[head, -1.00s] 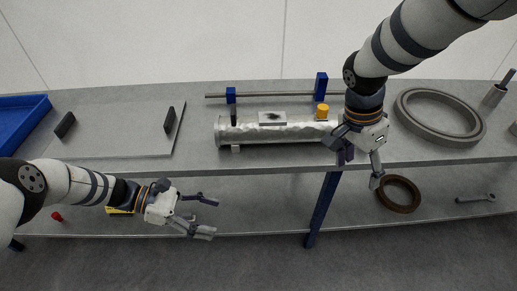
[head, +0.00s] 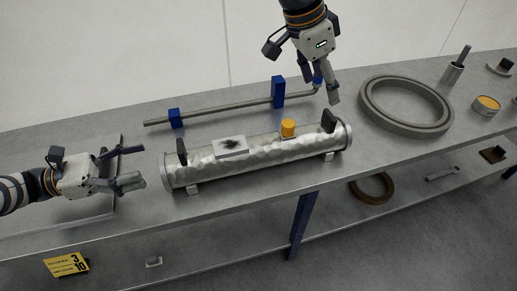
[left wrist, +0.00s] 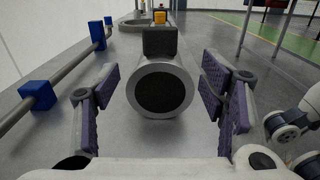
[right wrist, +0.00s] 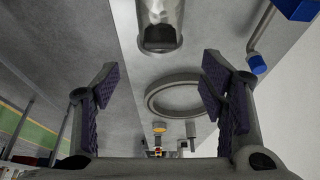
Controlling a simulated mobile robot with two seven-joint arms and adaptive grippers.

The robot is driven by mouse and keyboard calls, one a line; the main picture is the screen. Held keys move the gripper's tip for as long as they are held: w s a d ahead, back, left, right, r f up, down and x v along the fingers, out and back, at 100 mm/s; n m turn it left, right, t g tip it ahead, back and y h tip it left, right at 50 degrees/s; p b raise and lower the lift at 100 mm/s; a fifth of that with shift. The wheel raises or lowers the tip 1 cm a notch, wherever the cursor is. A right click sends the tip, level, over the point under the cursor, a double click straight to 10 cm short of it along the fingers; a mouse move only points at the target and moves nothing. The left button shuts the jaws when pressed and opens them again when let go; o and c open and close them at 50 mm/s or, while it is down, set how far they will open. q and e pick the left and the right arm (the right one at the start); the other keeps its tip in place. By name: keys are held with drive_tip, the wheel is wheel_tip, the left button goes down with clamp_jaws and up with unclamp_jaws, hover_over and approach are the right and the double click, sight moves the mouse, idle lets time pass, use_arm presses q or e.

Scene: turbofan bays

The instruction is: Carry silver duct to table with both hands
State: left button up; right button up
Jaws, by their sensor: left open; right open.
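The silver duct (head: 250,165) lies on small supports on the grey table (head: 250,199). It has a black handle at each end, an orange cap (head: 288,128) and a pale plate with a dark smudge on top. My left gripper (head: 133,166) is open, just off the duct's left end. In the left wrist view the duct's round dark end (left wrist: 163,90) lies ahead between the open fingers. My right gripper (head: 306,91) is open and empty above and behind the duct's right end. The right wrist view shows that end of the duct (right wrist: 160,15) at the top, beyond the fingertips.
A thin pipe on blue blocks (head: 225,109) runs behind the duct. A large grey ring (head: 405,103) lies to its right. A brown ring (head: 372,188) and a wrench (head: 442,173) lie on the lower shelf. A flat plate (head: 60,224) lies at the left.

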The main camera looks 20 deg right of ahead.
sight(182, 153)
use_arm(q)
drive_tip(key=d, duration=1)
drive_tip(key=shift+d, duration=0.3)
use_arm(e)
drive_tip(key=x, duration=1)
drive_tip(key=shift+d+f, duration=0.1)
drive_tip(key=shift+f, duration=0.2)
use_arm(q)
clamp_jaws()
use_arm(e)
clamp_jaws()
